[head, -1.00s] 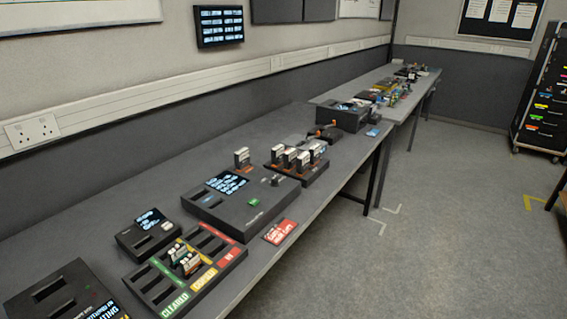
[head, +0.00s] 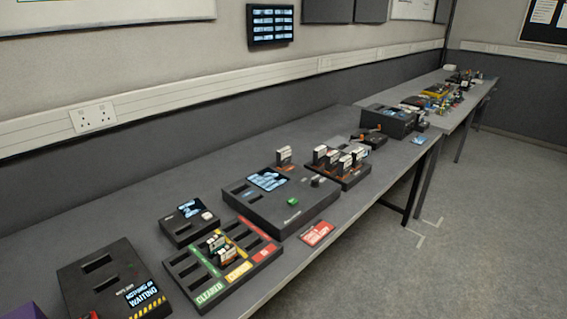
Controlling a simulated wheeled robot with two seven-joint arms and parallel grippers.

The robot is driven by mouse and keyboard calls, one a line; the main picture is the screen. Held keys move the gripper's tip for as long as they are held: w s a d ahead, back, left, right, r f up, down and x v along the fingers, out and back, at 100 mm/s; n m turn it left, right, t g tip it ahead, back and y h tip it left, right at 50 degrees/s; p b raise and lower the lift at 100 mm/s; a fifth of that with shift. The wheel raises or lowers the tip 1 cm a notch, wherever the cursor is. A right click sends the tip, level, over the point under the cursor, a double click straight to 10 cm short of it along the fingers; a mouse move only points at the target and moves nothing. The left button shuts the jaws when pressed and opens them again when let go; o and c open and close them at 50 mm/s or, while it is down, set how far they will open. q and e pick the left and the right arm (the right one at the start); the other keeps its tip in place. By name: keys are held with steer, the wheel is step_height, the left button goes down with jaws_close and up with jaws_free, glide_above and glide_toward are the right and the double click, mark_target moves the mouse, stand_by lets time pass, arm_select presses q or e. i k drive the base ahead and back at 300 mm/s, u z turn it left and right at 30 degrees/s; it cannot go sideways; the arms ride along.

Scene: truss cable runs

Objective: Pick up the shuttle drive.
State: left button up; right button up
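No label that I can read marks one thing as the shuttle drive. Small drive-like cartridges stand in several places on the bench. Several white-topped cartridges (head: 338,158) stand in a dark rack right of the middle. One cartridge (head: 284,156) stands at the back edge of a large dark console (head: 283,212). A few more cartridges (head: 217,247) stand in a slotted tray (head: 182,268) with green, yellow and red strips, one reading "CLEARED". Neither of my grippers shows in the head view.
A dark box (head: 108,270) with slots and a small screen is at the front left; a purple thing (head: 22,311) is cut off at the corner. A small slotted unit (head: 178,231) and a red card (head: 318,233) lie nearby. Floor (head: 480,240) is clear at right.

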mark_target(284, 155)
steer(key=z, duration=0.7)
steer(key=k, duration=0.95)
steer(key=z, duration=0.95)
steer(key=i, duration=2.1)
steer(key=u, duration=1.65)
steer(key=i, duration=1.1)
steer(key=u, duration=1.25)
